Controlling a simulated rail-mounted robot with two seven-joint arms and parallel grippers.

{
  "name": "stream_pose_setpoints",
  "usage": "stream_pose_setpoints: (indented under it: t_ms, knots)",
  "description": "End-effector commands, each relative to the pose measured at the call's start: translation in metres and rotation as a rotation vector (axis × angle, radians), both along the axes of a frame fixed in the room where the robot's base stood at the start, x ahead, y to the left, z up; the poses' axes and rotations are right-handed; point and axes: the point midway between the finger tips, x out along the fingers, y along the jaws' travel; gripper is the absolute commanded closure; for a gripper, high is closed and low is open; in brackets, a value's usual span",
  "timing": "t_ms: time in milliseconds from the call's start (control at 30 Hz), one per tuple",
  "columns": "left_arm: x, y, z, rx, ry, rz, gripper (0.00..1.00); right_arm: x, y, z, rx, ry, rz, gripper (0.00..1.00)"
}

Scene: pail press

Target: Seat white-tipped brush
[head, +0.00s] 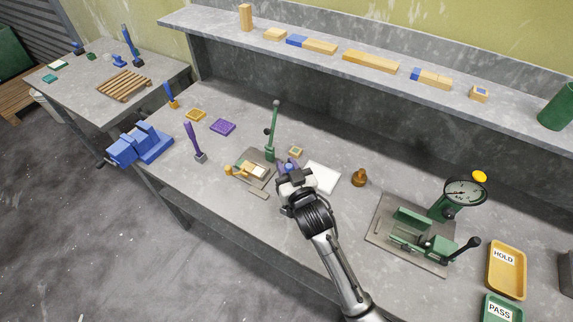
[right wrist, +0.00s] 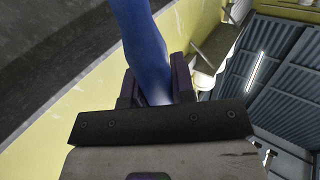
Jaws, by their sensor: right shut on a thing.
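My right gripper (head: 290,174) is over the bench beside a white sheet. It is shut on a blue handle (right wrist: 146,45), which stands between the two fingers in the right wrist view and looks paler close to the jaws. In the head view a small blue-purple part (head: 288,163) shows just beyond the gripper. No white tip can be made out, so I cannot tell whether this is the white-tipped brush. A small fixture (head: 252,168) with pale and yellow pieces lies left of the gripper, by a green lever press (head: 271,140). My left gripper is not in view.
The white sheet (head: 322,177) and a brown knob-shaped piece (head: 359,177) lie to the right. A green gauge press (head: 413,238) stands farther right. A purple-handled tool (head: 194,142), a purple tray (head: 223,127) and a blue vise (head: 140,143) are at left. The front bench is mostly clear.

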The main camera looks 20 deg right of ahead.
Motion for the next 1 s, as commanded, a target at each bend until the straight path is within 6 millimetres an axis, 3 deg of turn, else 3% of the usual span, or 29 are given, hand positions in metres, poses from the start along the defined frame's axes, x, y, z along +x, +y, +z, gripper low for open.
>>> stream_pose_setpoints:
  t_ms: [500, 1000]
  knots:
    - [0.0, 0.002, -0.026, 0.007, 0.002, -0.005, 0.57, 0.0, 0.0, -0.044, -0.001, 0.001, -0.001, 1.0]
    - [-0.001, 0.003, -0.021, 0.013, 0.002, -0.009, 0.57, 0.0, 0.0, -0.043, 0.0, 0.0, 0.0, 1.0]
